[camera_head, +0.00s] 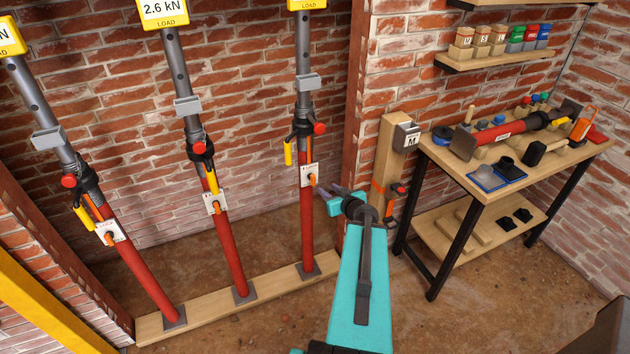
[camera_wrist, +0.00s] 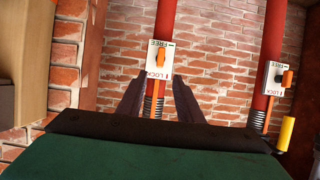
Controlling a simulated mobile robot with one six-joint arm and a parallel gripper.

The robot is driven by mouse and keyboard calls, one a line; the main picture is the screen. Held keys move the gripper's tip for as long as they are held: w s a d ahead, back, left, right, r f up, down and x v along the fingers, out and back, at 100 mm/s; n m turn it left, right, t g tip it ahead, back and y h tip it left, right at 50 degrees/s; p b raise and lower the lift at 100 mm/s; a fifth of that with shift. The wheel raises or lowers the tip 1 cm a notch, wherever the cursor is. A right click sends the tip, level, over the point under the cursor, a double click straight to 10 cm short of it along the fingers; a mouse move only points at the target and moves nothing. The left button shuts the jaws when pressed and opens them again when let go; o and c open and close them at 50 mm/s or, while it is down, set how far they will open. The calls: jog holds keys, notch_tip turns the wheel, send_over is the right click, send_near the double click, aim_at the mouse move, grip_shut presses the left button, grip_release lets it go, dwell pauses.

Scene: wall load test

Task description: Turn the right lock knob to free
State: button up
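The right prop's lock plate (camera_head: 308,175) is white, with an orange knob (camera_head: 312,180), on a red tube. In the wrist view, the same plate (camera_wrist: 150,69) sits near the centre, marked FREE and LOCK, and its orange knob (camera_wrist: 161,56) lies near the plate's middle. I cannot tell exactly which mark it points to. My gripper (camera_head: 334,196) is just right of the right prop in the head view. In the wrist view, my gripper (camera_wrist: 158,88) has its dark fingers spread, with nothing between them, apart from the knob.
The middle prop's plate (camera_head: 215,203) and the left prop's plate (camera_head: 111,231) also carry orange knobs. All props stand on a wooden plank (camera_head: 270,285). A wooden post (camera_head: 388,150) and a workbench (camera_head: 480,190) stand right. Brick wall lies behind.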

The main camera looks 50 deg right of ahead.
aim_at(314, 180)
jog(key=shift+w+d+f+b, duration=0.15)
jog(key=shift+w+f+b, duration=0.3)
jog(key=shift+b, duration=1.2)
jog(key=b+x, duration=0.1)
jog(key=b, duration=0.4)
jog(key=shift+w+d, duration=0.15)
jog(key=shift+w, duration=0.2)
jog(key=shift+w+d+f+b, duration=0.1)
jog(key=shift+w+f+b, duration=0.15)
jog(key=shift+b, duration=0.7)
jog(key=b+x, duration=0.2)
jog(key=b, duration=0.3)
jog(key=shift+p+x, duration=0.9)
jog(key=shift+x, duration=3.2)
jog(key=shift+r, duration=0.15)
grip_shut()
